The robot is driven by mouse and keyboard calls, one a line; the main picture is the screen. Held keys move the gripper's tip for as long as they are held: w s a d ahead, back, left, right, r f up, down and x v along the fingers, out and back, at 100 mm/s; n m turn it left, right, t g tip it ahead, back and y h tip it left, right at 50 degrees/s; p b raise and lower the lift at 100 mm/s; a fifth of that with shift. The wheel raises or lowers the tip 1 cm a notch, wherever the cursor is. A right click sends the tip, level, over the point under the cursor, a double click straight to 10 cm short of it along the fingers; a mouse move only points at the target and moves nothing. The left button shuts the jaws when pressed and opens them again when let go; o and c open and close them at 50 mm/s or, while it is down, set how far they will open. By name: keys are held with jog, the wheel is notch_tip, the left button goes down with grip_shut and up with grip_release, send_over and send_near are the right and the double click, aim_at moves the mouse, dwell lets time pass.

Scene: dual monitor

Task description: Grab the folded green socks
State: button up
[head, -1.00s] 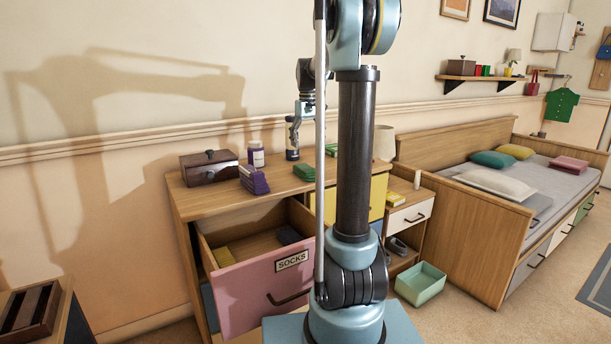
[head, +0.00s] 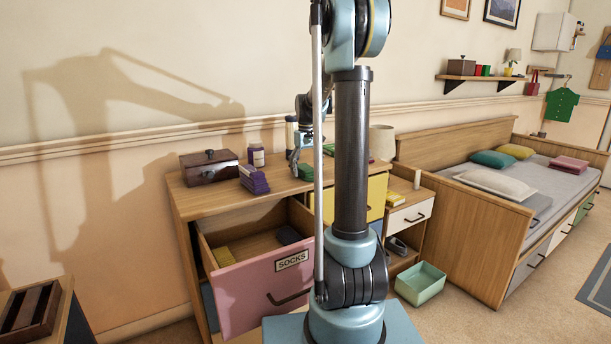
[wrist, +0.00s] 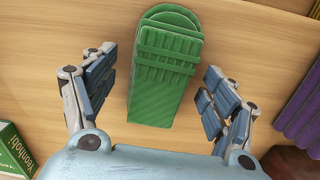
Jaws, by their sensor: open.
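The folded green socks (wrist: 165,68) lie on the wooden dresser top in the wrist view, with ribbed bands across the middle. In the head view a small part of the green socks (head: 306,172) shows below my gripper (head: 298,165). In the wrist view my gripper (wrist: 160,105) is open and empty. Its two blue-padded fingers are spread apart, one to the left and one to the right of the socks. The near end of the socks reaches in between them. Neither finger visibly touches the socks.
Purple folded socks (wrist: 300,110) lie to the right in the wrist view. A green box (wrist: 14,150) stands at lower left there. In the head view a dark wooden box (head: 208,167) and a purple jar (head: 256,155) stand on the dresser. The pink socks drawer (head: 262,285) is pulled open below.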

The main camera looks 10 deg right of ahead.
jog(key=shift+f, duration=0.1)
jog(key=c, duration=1.1)
jog(key=shift+c, duration=0.2)
